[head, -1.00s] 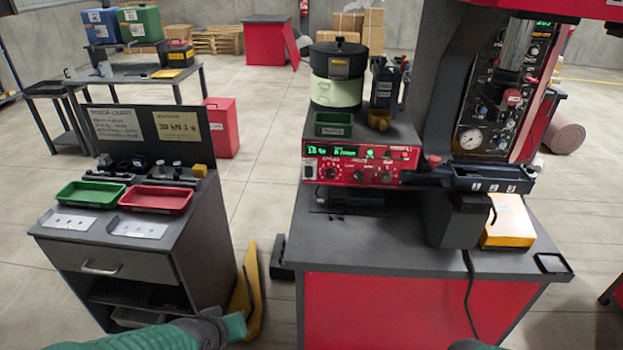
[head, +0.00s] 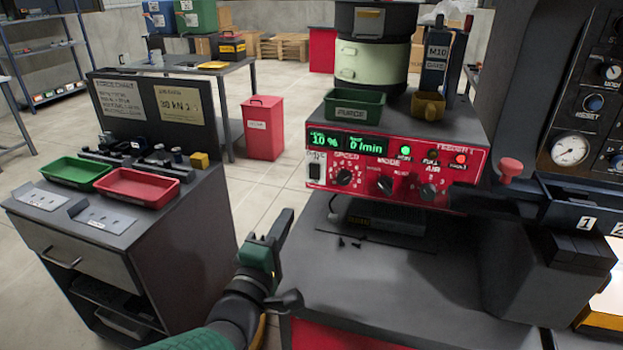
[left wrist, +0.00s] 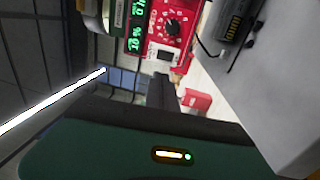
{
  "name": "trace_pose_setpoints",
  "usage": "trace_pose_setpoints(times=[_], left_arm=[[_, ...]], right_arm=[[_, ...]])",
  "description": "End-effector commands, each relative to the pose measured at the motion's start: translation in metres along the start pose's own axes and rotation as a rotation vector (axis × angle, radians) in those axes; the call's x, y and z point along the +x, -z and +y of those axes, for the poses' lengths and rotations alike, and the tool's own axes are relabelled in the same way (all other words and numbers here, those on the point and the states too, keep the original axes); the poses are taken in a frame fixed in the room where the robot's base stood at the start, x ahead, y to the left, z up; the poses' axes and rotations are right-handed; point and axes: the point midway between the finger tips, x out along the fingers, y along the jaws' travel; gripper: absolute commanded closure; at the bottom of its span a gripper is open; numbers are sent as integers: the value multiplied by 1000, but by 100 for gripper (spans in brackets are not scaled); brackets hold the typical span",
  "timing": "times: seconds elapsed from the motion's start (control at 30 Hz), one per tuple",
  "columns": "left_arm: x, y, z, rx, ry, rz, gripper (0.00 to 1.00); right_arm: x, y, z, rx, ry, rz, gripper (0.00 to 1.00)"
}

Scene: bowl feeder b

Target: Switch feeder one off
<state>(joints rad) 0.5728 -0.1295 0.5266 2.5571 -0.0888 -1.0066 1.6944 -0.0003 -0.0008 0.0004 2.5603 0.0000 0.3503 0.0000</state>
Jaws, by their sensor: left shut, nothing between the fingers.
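Feeder one's red control panel (head: 398,171) carries the label "FEEDER 1". Its green displays (head: 348,143) read 10 % and 0 /min. A black power switch (head: 314,171) sits at the panel's left end; its position is too small to tell. A green lamp (head: 405,151) and a red lamp (head: 460,158) are lit. The panel (left wrist: 172,28) and switch (left wrist: 165,56) also show sideways in the left wrist view. My left gripper (head: 283,226) is shut and empty, left of the bench and below the switch, apart from both. My right gripper is not in view.
A green bin (head: 354,108) and a mustard cup (head: 428,105) stand on the feeder housing, before the pale green bowl unit (head: 372,65). Small dark parts lie on the bench top (head: 400,262). A cabinet with green (head: 75,172) and red trays (head: 138,187) stands left.

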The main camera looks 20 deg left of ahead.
Motion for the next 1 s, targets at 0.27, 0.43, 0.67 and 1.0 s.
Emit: trace_pose_setpoints(times=[0.27, 0.43, 0.67, 1.0], left_arm=[[19, -1, 6, -5, 7, -3, 100], [48, 0, -4, -2, 1, 1, 100], [99, -1, -4, -2, 0, 0, 100], [139, -1, -2, 0, 2, -1, 100]], right_arm=[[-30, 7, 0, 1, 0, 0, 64], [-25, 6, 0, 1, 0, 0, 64], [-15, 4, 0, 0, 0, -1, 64], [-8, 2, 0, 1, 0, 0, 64]])
